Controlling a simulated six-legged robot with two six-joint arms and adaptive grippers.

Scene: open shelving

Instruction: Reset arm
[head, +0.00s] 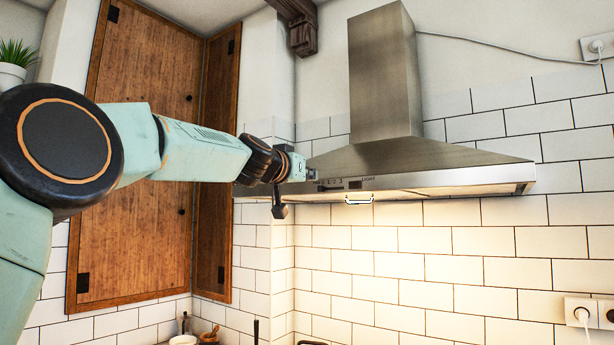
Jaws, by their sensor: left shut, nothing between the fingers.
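My left arm comes in from the left, its teal links reaching across the picture at upper mid height. My left gripper (280,205) is at its end, shut and empty, dark, with its fingers pointing down. It appears in front of the left end of the steel range hood (435,158); I cannot tell whether it touches the hood. The hood's front edge carries small buttons and a "LIGHT" label, and a small bright handle-like piece (359,198) hangs below that edge. My right gripper is not in view.
Wooden cabinet doors (135,240) stand behind the arm on the left. White tiled wall (450,265) lies under the hood. Sockets with plugs (592,313) are at the right. A potted plant (14,65) is at upper left. Small kitchen items (208,337) show at the bottom edge.

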